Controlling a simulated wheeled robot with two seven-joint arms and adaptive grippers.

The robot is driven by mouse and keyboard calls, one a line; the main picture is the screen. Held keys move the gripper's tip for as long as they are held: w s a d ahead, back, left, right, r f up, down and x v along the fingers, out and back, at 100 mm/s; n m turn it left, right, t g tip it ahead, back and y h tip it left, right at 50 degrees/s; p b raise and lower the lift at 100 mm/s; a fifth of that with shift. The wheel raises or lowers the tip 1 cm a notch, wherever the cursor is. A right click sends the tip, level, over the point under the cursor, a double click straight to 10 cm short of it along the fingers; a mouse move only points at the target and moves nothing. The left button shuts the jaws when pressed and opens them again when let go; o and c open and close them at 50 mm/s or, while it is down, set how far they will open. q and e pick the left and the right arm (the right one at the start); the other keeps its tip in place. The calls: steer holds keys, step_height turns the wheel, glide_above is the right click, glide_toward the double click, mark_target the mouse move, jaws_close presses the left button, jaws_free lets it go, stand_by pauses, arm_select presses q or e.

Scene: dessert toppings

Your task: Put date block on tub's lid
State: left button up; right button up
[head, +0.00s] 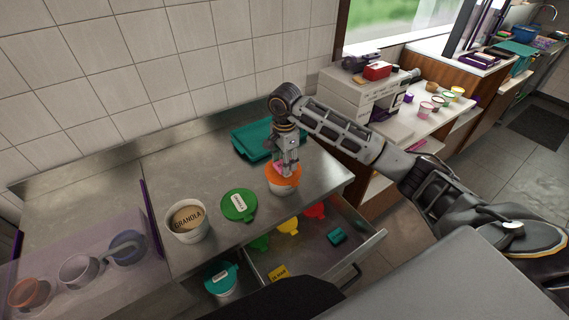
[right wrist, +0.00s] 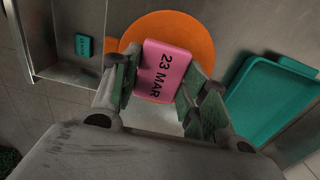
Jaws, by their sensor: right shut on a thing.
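My right gripper (head: 287,165) is shut on a pink date block (right wrist: 162,71) that reads "23 MAR" in the right wrist view. In the head view only a bit of pink shows between the fingers. The block is at the orange lid (right wrist: 195,32) of a white tub (head: 284,187); whether it touches the lid I cannot tell. The lid also shows in the head view (head: 271,180), and my fingers cover part of it. My left gripper is not in view.
An open granola tub (head: 187,236) and a green lid (head: 238,205) stand left of the orange-lidded tub. A teal tray (head: 252,150) lies behind it. An open drawer (head: 371,243) in front holds coloured lids and a teal block (head: 337,236).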

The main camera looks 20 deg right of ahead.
steer(key=shift+f, duration=0.8)
steer(key=shift+f, duration=0.15)
steer(key=o, duration=1)
steer(key=shift+c, duration=0.2)
steer(key=shift+r, duration=0.2)
step_height(320, 180, up, 9)
steer(key=shift+f+b, duration=0.1)
steer(key=shift+b, duration=0.7)
steer(key=shift+r, duration=1.55)
